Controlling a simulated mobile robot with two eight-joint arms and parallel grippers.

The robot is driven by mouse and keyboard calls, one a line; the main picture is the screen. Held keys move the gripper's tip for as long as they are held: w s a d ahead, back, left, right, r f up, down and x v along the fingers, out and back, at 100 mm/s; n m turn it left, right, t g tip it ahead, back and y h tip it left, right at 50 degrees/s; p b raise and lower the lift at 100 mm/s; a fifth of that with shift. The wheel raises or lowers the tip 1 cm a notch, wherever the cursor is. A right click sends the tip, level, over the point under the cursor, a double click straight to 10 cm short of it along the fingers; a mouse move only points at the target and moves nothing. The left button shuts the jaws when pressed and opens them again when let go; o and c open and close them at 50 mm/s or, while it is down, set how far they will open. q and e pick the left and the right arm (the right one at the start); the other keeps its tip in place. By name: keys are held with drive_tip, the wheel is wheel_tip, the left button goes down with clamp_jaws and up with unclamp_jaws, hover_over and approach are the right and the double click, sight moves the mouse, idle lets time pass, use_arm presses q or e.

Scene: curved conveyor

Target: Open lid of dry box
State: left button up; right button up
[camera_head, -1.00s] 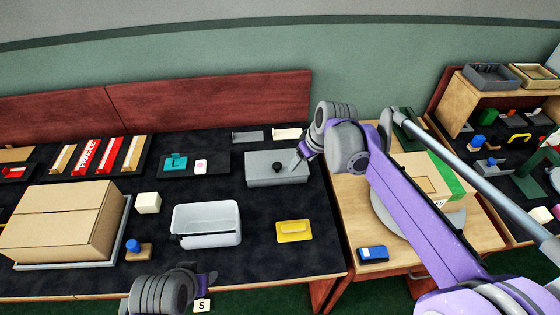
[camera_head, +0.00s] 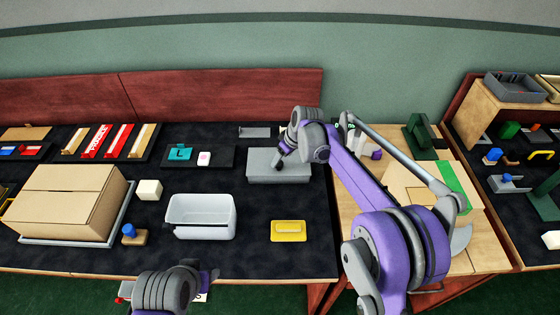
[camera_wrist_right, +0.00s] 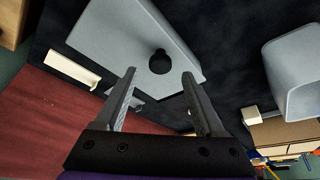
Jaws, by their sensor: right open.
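The dry box (camera_head: 262,172) is a grey, flat box on the dark table, right of centre in the head view. Its pale lid (camera_wrist_right: 122,30) fills the upper left of the right wrist view and carries a round black knob (camera_wrist_right: 160,63). My right gripper (camera_head: 283,158) is over the box and hides the knob in the head view. In the wrist view the right gripper (camera_wrist_right: 159,74) is open and empty, its fingertips on either side of the near edge of the knob. The lid looks seated. My left gripper (camera_head: 208,279) is at the front table edge; its jaws are unclear.
A cardboard box (camera_head: 70,205) on a tray is at the left. A dark tray with a teal piece (camera_head: 180,153) is left of the dry box. The black surface between them is clear.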

sight(280, 164)
drive_tip(key=shift+x, duration=1.65)
clamp_jaws()
